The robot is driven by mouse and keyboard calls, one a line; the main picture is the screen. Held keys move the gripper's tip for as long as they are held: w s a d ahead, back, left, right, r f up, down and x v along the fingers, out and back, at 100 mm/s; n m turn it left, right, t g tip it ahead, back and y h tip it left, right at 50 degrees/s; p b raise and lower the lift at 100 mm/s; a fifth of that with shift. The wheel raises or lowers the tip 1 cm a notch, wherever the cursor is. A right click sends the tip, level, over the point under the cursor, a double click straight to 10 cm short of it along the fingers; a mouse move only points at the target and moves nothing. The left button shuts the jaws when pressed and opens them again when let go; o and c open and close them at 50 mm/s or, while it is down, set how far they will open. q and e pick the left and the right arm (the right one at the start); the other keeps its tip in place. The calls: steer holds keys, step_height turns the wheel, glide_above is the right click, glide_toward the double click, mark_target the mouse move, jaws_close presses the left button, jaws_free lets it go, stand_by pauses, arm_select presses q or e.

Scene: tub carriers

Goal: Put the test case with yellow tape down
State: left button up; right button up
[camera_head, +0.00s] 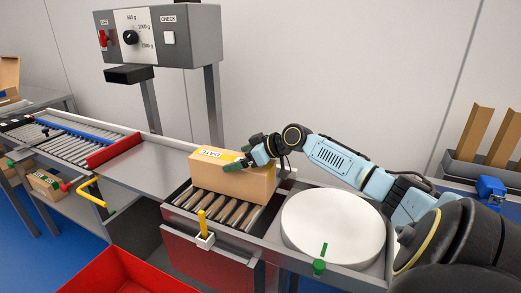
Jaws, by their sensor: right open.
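The test case (230,183) is a brown cardboard box with yellow tape and a printed label on top. It sits on a short bed of metal rollers (184,198) in the middle of the bench. My right gripper (240,160) is at the top of the box, towards its back right. It is open, with its dark green-tipped fingers close to the box; I cannot tell whether they touch it. My left gripper is not in view.
A white round disc (333,226) lies right of the rollers, with a green-knobbed lever (319,266) before it. A yellow-handled lever (203,234) stands in front. A red bin (118,275) is below. A grey control box (158,36) rises behind; a roller conveyor (66,143) runs left.

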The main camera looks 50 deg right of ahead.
step_height(320, 180, up, 5)
steer(key=p, duration=0.2)
glide_above(270, 167)
steer(key=w, duration=0.1)
steer(key=shift+a+f, duration=0.15)
steer(key=shift+f, duration=0.05)
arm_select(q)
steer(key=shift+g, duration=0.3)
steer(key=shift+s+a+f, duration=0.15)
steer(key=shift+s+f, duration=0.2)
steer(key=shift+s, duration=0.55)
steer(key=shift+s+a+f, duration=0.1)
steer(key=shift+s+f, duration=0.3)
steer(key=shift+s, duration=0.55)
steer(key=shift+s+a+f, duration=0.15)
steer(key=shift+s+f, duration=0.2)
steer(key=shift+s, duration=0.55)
arm_select(e)
steer(key=shift+s+d+r, duration=0.2)
steer(key=shift+s+r, duration=0.1)
steer(key=shift+s, duration=0.2)
